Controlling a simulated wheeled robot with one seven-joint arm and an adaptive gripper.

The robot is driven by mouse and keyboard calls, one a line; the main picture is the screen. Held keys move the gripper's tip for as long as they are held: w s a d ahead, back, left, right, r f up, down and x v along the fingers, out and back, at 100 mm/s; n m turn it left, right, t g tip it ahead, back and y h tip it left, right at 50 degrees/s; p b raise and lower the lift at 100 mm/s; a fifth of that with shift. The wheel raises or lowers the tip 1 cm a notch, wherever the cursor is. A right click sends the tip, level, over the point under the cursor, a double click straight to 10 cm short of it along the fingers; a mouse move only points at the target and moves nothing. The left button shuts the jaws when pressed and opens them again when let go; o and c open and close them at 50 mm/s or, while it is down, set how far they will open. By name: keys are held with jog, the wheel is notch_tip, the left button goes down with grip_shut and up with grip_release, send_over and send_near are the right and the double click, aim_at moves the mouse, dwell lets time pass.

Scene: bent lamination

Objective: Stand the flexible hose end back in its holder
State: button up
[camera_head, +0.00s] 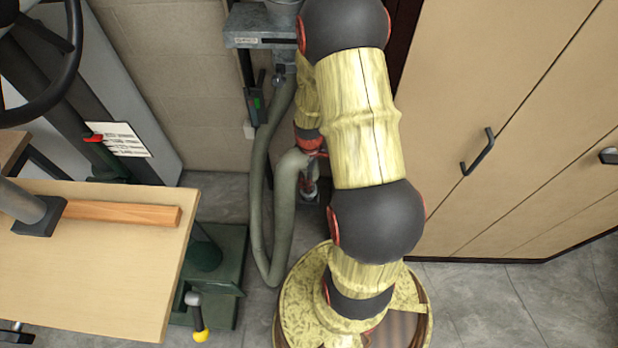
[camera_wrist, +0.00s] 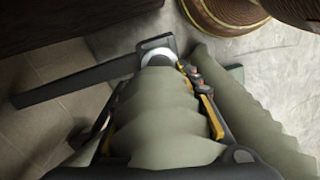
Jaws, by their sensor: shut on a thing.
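The flexible hose (camera_head: 256,185) is grey-green and ribbed. It hangs from the machine at the back, loops down to the floor and rises again to my gripper (camera_head: 311,178), which is partly hidden by my arm. In the wrist view my gripper (camera_wrist: 155,88) is shut around the hose (camera_wrist: 155,125), with its fingers on both sides. A pale ring (camera_wrist: 158,57) shows beyond the held hose, beside a dark flat bar (camera_wrist: 75,83). I cannot tell whether the ring belongs to the hose end or the holder, nor whether the hose end sits in anything.
A light wooden tabletop (camera_head: 95,275) with a wooden strip (camera_head: 125,213) is at the left, above a green machine base (camera_head: 215,300). Beige cabinets (camera_head: 500,150) stand at the right. Another hose length (camera_wrist: 245,110) runs close beside my gripper.

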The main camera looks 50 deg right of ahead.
jog(key=shift+f, duration=0.15)
jog(key=shift+f+b, duration=0.4)
jog(key=shift+f, duration=0.25)
jog(key=shift+f+b, duration=0.55)
jog(key=shift+f, duration=0.3)
jog(key=o, duration=0.9)
jog(key=shift+o, duration=0.9)
jog(key=shift+r, duration=0.15)
notch_tip(320, 180, up, 12)
jog(key=shift+f, duration=0.1)
